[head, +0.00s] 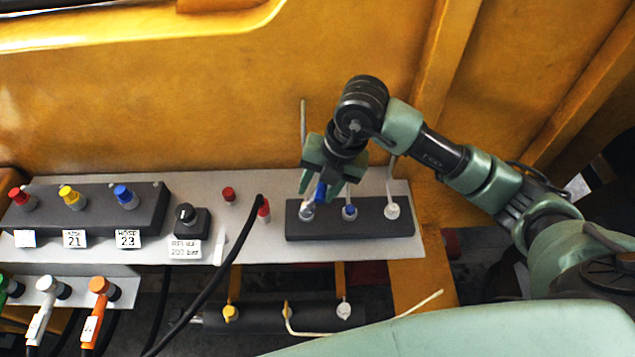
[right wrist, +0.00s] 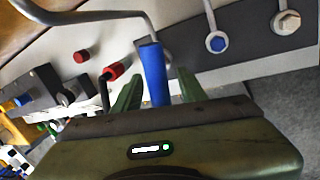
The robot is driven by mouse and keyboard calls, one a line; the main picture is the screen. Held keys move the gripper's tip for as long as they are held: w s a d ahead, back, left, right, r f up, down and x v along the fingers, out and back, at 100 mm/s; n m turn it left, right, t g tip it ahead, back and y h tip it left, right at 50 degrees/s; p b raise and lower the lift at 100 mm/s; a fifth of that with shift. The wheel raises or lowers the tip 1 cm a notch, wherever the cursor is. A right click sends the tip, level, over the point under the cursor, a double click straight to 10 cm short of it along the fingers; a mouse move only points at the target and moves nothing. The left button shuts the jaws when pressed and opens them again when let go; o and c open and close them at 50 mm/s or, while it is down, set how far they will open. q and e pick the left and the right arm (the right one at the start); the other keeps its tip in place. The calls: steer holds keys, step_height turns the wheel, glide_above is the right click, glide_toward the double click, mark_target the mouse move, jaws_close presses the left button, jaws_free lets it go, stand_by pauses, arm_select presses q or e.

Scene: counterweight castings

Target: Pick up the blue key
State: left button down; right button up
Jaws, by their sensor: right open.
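The blue key shows as an upright blue grip (right wrist: 154,72) with a bent grey metal rod at its top in the right wrist view. In the head view its blue grip (head: 320,193) shows at the left end of a dark block (head: 371,226). My right gripper (head: 322,186) is open, with one green finger on each side of the blue grip. Gaps show between grip and fingers in the right wrist view. The lower end of the grip is hidden behind the gripper body there. My left gripper is not in view.
Blue (head: 349,211) and white (head: 392,210) fittings, with thin rods, sit right of the key on the block. Red knobs (head: 229,194) and a black hose (head: 235,245) are to the left. A labelled box (head: 85,212) stands further left. A yellow wall (head: 200,100) rises behind.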

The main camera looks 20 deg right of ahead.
steer(key=shift+x, duration=1.25)
steer(key=shift+w+d, duration=0.1)
jaws_close()
steer(key=shift+r, duration=0.1)
